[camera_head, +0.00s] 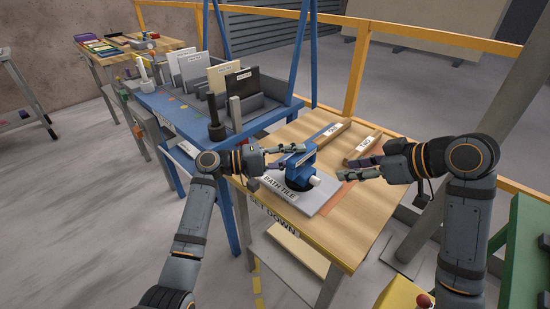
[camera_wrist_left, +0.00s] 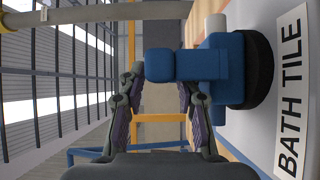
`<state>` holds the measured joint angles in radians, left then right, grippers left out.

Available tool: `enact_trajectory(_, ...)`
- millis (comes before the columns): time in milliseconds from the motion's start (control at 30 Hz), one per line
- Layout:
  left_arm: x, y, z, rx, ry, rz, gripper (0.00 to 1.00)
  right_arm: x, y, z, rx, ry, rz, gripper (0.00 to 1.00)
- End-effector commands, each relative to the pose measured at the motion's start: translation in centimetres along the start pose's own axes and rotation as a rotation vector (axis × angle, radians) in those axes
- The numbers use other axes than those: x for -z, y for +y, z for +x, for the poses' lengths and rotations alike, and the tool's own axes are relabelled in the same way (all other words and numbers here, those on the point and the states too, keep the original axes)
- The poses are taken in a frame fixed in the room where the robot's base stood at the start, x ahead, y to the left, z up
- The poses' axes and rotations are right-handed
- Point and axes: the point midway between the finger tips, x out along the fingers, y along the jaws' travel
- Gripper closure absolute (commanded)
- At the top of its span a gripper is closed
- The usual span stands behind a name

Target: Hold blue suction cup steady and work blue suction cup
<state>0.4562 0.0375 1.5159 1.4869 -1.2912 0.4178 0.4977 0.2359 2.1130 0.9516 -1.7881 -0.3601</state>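The blue suction cup (camera_head: 297,170) stands on the grey bath tile (camera_head: 325,192), its dark round base on the tile's face and a pale cylinder at its side. My left gripper (camera_head: 305,150) reaches in from the left at the height of its upper part. In the left wrist view the fingers (camera_wrist_left: 163,85) are spread, one on either side of the blue upper part (camera_wrist_left: 172,65); whether they touch it is unclear. My right gripper (camera_head: 345,169) points left from the right side, empty, its fingers apart, a short way from the cup.
The tile lies on a wooden table (camera_head: 345,245) marked "SET DOWN". Two labelled wooden strips (camera_head: 367,146) lie at its back. A blue rack (camera_head: 190,115) with upright slabs stands behind left. A yellow rail (camera_head: 420,35) runs behind.

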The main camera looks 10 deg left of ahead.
Motion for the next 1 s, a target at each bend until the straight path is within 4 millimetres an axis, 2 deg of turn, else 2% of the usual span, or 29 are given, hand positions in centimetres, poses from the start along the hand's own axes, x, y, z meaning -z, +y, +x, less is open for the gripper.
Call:
enact_trajectory(100, 0.0, 0.0, 1.5, -0.001, 0.000, 0.000, 0.67, 0.0, 0.0, 0.0, 0.000, 0.000, 0.000, 0.62)
enact_trajectory(200, 0.0, 0.0, 2.2, 0.000, 0.000, 0.000, 0.67, 0.0, 0.0, 0.0, 0.000, 0.000, 0.000, 0.62)
enact_trajectory(500, 0.0, -0.1, 2.4, 0.002, 0.001, 0.001, 0.68, 0.0, 0.0, 0.0, 0.000, 0.000, 0.000, 0.62)
enact_trajectory(733, 0.0, -0.1, 2.4, 0.002, 0.001, 0.001, 1.00, 0.0, 0.0, 0.0, 0.000, 0.000, 0.000, 0.62)
enact_trajectory(900, 0.0, -0.1, 2.4, 0.002, 0.001, 0.000, 1.00, 0.0, 0.0, 0.0, 0.000, 0.000, 0.000, 0.62)
enact_trajectory(933, 0.0, -0.1, 2.4, 0.002, 0.001, 0.000, 0.80, 0.0, 0.0, 0.0, 0.000, 0.000, 0.000, 0.62)
enact_trajectory(1000, 0.0, -0.1, 2.4, 0.002, 0.001, 0.000, 0.90, 0.0, 0.0, 0.0, 0.000, 0.000, 0.000, 0.62)
